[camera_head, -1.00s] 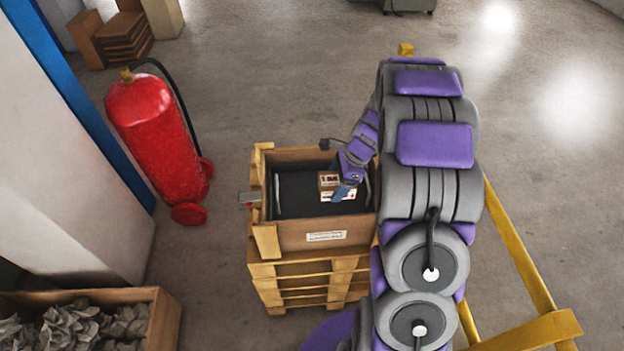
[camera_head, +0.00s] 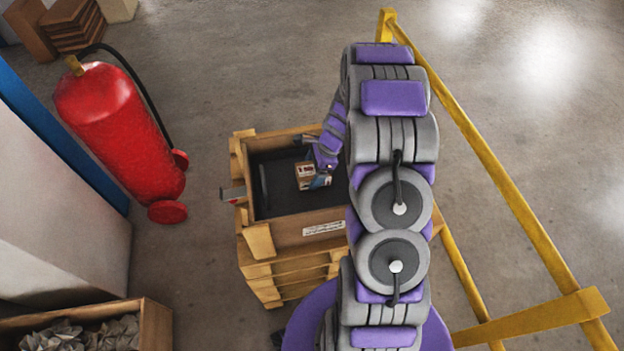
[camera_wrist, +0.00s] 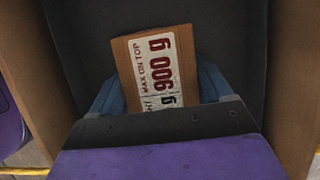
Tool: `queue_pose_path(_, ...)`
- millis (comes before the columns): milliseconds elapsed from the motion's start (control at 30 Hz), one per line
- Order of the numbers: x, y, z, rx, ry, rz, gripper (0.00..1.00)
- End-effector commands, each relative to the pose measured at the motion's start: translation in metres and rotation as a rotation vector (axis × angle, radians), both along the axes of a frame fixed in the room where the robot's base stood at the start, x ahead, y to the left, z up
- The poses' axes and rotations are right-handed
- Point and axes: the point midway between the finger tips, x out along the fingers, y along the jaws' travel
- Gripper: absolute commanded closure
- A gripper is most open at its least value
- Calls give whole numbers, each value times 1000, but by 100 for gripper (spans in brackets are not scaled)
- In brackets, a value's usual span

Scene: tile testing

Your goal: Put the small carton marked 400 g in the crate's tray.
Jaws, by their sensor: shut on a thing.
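A small brown carton (camera_head: 306,169) with a white and red label is inside the wooden crate (camera_head: 285,234), over its dark tray (camera_head: 277,200). My gripper (camera_head: 318,181) reaches in from the upper right and is shut on the carton. In the wrist view, the blue fingers (camera_wrist: 160,92) sit on both sides of the carton (camera_wrist: 126,62). I cannot tell whether the carton touches the tray floor.
The crate stands on stacked wooden pallets (camera_head: 275,275). A red fire extinguisher (camera_head: 120,130) stands to the left. A box of crumpled paper (camera_head: 155,325) is at lower left. A yellow rail (camera_head: 490,165) runs along the right. The floor behind the crate is clear.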

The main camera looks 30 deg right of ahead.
Motion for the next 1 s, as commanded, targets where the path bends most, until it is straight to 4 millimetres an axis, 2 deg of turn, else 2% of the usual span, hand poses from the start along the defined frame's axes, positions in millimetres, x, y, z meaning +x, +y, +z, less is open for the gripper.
queue_pose_path(233, -1, 1, -32, 3, 4, 1, 69)
queue_pose_path(567, 0, 2, -34, -1, 2, 2, 68)
queue_pose_path(600, 0, 2, -34, -1, 2, 2, 18)
queue_pose_path(800, 0, 0, -34, 1, 2, 1, 0)
queue_pose_path(1000, 0, 0, -34, 1, 2, 1, 0)
